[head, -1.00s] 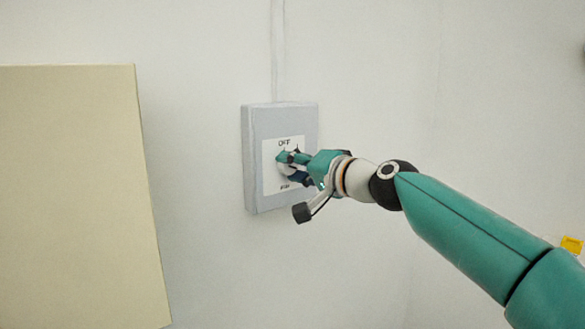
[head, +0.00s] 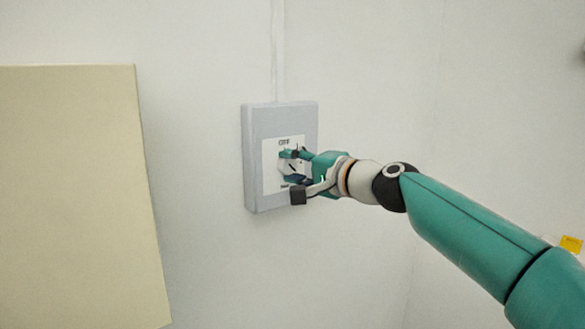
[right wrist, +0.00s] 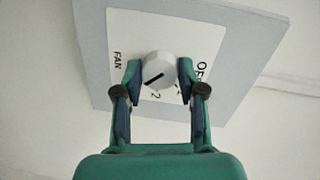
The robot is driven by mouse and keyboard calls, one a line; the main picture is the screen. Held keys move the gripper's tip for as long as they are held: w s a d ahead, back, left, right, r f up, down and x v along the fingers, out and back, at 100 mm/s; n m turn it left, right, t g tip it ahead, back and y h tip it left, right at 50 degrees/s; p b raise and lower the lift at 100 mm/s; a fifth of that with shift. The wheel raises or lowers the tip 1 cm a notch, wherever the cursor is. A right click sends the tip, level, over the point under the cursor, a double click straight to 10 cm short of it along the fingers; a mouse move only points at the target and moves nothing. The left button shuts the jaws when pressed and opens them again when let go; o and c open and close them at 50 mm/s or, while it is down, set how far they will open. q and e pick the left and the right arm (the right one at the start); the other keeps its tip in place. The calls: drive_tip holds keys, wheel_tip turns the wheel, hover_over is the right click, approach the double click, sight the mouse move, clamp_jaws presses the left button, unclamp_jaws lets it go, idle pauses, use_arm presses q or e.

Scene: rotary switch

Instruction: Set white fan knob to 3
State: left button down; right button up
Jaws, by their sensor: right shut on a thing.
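The white round fan knob (head: 292,164) sits on a white label plate of a grey wall box (head: 259,122). My right gripper (head: 289,167) is shut on the knob, with one finger above it and one below. In the right wrist view, the knob (right wrist: 159,69) lies between both fingertips. Its black line slants to the lower left, past the printed 2 (right wrist: 157,96) on the side toward FAN (right wrist: 117,60). OFF shows at the right, partly covered. I cannot see a 3. My left gripper is not in view.
A pale beige panel (head: 75,190) stands at the left, apart from the box. A conduit (head: 278,50) runs up the wall from the box. A small yellow item (head: 571,244) shows at the right edge.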

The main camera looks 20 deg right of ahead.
drive_tip(key=shift+w+a+f, duration=0.1)
drive_tip(key=shift+f, duration=0.25)
drive_tip(key=o, duration=1.1)
drive_tip(key=shift+r, duration=0.15)
drive_tip(key=shift+o, duration=0.2)
drive_tip(key=shift+r, duration=0.1)
drive_tip(key=shift+s+d+r, duration=0.1)
drive_tip(key=shift+s+d, duration=0.25)
drive_tip(key=shift+s, duration=0.15)
drive_tip(key=v, duration=1)
drive_tip(key=shift+s+d, duration=0.2)
drive_tip(key=shift+s, duration=0.2)
